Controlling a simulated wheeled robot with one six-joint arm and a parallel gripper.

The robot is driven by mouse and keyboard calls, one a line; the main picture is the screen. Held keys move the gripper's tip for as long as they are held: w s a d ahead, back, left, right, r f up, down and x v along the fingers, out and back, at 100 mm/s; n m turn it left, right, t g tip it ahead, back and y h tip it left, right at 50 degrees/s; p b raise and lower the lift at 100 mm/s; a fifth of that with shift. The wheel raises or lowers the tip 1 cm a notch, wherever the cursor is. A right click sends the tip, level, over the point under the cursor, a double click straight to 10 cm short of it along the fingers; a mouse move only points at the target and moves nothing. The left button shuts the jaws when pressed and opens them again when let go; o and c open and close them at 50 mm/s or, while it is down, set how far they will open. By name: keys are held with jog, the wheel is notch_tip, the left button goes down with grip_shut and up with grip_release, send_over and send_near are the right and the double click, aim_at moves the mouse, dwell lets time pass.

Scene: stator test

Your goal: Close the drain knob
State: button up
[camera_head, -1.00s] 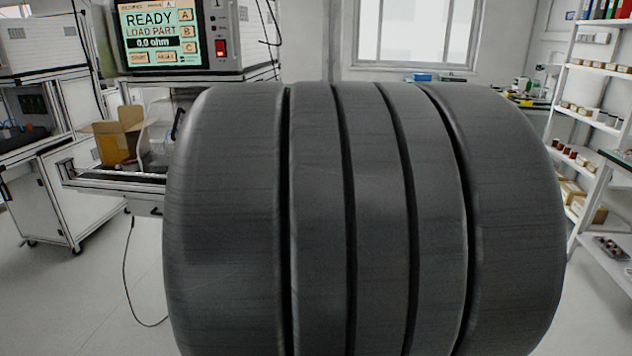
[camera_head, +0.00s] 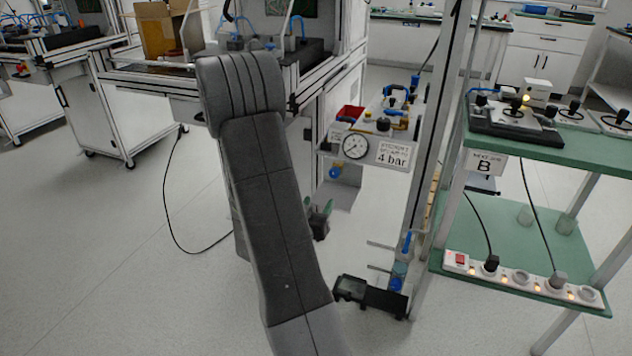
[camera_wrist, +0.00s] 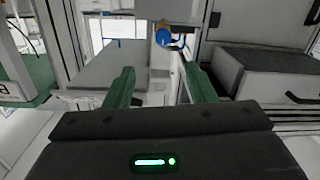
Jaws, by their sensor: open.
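A blue knob (camera_head: 335,172) sits under the panel with the round pressure gauge (camera_head: 355,146). In the wrist view, a blue knob (camera_wrist: 163,38) with a brass-coloured part is ahead, above and between the fingertips. It appears to be the same knob, apart from the fingers. I cannot tell its turn position. My gripper (camera_head: 318,206) is just below and left of the knob in the head view, partly hidden by my arm. In the wrist view, my gripper (camera_wrist: 161,82) shows two green fingers spread wide with nothing between them.
A red bin (camera_head: 350,113) and blue-handled fittings are above the gauge panel. A metal post stands right of them. A green bench (camera_head: 570,150) with fixtures and a power strip (camera_head: 522,280) is farther right. A cardboard box (camera_head: 170,28) is on the left bench. Open floor lies at front left.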

aim_at(333, 175)
jog(key=shift+h, duration=0.4)
jog(key=b+x, duration=0.1)
jog(key=x, duration=0.8)
jog(key=a+b+x, duration=0.1)
jog(key=x, duration=0.4)
jog(key=shift+w+f+b, duration=0.15)
jog(key=shift+w+b, duration=0.15)
jog(key=shift+b, duration=0.05)
jog(key=c, duration=1)
